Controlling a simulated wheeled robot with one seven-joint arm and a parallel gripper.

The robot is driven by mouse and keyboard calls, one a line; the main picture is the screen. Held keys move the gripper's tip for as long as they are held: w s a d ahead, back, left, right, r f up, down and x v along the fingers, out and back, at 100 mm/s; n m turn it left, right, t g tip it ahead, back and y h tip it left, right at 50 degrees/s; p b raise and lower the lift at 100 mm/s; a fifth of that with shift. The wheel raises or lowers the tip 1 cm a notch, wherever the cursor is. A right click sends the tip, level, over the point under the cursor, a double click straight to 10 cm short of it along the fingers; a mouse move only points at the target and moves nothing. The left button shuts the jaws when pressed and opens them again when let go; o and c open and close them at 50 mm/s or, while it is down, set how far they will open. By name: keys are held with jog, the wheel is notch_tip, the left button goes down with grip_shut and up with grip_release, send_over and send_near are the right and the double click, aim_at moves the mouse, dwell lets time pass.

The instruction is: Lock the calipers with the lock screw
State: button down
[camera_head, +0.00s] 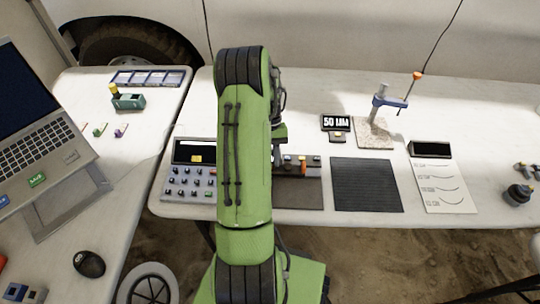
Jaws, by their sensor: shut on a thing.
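My green arm fills the middle of the head view, and my gripper (279,142) shows only as a dark part at its right edge. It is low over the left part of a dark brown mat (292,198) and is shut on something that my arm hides. A small orange-topped piece (303,161) stands at the mat's back, just right of the gripper, among small dark parts. I cannot tell whether these belong to the calipers. The calipers and their lock screw cannot be made out clearly.
A knobbed control panel (189,184) is left of my arm. A laptop (40,140) stands far left.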

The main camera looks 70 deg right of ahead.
jog(key=m, duration=0.1)
jog(key=m+t+p, duration=0.1)
jog(key=m, duration=0.1)
jog(key=shift+s+r+m, duration=0.1)
jog(key=shift+s+m, duration=0.15)
jog(key=shift+m, duration=0.05)
jog(key=shift+s+m+t+p, duration=0.1)
jog(key=shift+m+t+p, duration=0.75)
jog(key=shift+m, duration=0.65)
jog(key=c, duration=1)
grip_release()
jog(key=p+v, duration=0.4)
jog(key=v, duration=1.1)
jog(key=shift+d+r, duration=0.2)
jog(key=shift+d, duration=0.1)
